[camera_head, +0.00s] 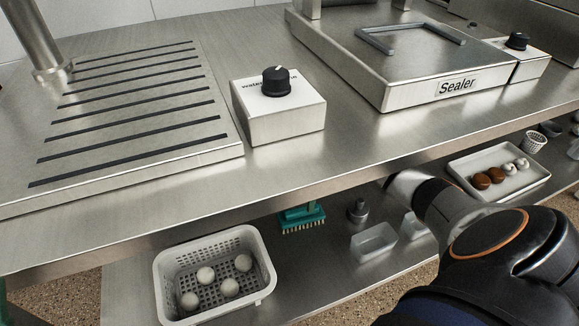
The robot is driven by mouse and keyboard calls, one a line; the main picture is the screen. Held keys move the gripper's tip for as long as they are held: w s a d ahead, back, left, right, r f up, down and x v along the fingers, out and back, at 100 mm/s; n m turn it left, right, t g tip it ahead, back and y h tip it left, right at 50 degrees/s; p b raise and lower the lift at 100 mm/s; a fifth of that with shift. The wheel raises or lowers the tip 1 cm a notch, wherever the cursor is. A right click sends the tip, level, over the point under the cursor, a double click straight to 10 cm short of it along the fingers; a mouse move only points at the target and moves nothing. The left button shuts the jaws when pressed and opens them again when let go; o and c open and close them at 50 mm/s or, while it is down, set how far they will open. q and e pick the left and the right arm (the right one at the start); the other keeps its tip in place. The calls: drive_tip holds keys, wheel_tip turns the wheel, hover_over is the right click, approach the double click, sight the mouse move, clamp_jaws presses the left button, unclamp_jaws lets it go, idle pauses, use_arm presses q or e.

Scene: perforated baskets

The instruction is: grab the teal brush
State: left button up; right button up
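The teal brush (302,218) lies on the lower shelf, under the front edge of the steel counter. Its pale bristles show at the front, and its upper part is partly hidden by the counter edge. One of my arms reaches in from the right, its dark links and grey joint to the right of the brush and well apart from it. No gripper fingers show on that arm. My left gripper is not in view.
A white perforated basket (161,268) with several white balls stands left of the brush. A small metal weight (358,210) and clear containers (374,242) stand right of it. A white tray (520,187) holds brown and white balls. The counter (340,150) overhangs the shelf.

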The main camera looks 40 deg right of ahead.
sight(304, 209)
drive_tip(key=shift+f, duration=0.45)
wheel_tip(304, 209, down, 2)
drive_tip(key=shift+s+f+b, duration=0.1)
drive_tip(key=shift+f+b, duration=0.05)
drive_tip(key=shift+b, duration=0.65)
wheel_tip(304, 209, down, 4)
drive_tip(key=shift+s+a+f+b, duration=0.1)
drive_tip(key=shift+f+b, duration=0.05)
drive_tip(key=shift+b, duration=1.05)
drive_tip(key=shift+c, duration=0.2)
drive_tip(key=c, duration=1.5)
